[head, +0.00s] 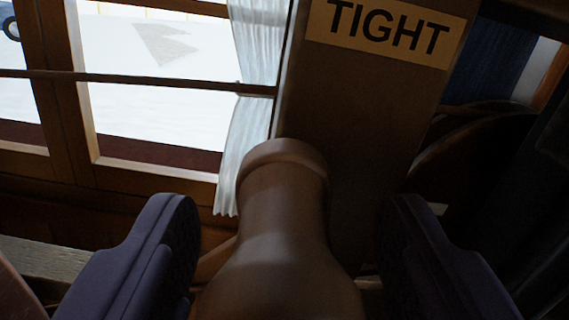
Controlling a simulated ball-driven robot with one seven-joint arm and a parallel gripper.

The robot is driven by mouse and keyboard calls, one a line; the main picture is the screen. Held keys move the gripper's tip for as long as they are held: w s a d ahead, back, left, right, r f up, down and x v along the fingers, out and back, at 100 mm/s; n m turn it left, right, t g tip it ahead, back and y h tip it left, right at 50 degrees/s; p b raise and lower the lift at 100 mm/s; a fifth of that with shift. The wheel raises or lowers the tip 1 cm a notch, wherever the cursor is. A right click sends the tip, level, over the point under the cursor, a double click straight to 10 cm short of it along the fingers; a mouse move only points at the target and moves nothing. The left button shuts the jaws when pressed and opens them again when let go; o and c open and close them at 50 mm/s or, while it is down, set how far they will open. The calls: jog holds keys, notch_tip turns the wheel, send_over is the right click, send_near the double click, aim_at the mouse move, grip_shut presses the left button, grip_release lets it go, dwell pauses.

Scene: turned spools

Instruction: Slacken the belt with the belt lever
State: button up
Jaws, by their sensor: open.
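The belt lever's turned wooden handle (283,230) stands in the lower middle of the head view, its rounded top tilted slightly left. My gripper (290,240) is open, with one dark purple finger on each side of the handle. Gaps show between the handle and both fingertips. Behind the handle rises a dark wooden post (345,130) with a yellow label reading TIGHT (388,30) near its top. The lower end of the lever is out of view. I cannot make out the belt.
A wood-framed window (150,120) with a bright snowy view fills the upper left. A white curtain (255,45) hangs beside the post, and a thin rod (140,82) crosses the window. A dark, curved wheel-like shape (470,145) lies right of the post, in shadow.

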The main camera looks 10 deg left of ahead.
jog(key=shift+w+a, duration=0.2)
jog(key=shift+w, duration=0.35)
grip_shut()
jog(key=shift+a, duration=0.1)
jog(key=s+a+f+n+b, duration=0.2)
jog(key=a+f+n+b, duration=0.3)
jog(key=b, duration=1.3)
jog(key=a+n, duration=0.2)
jog(key=a, duration=0.1)
jog(key=shift+s+a, duration=0.2)
jog(key=shift+a, duration=0.05)
jog(key=shift+f, duration=0.1)
grip_release()
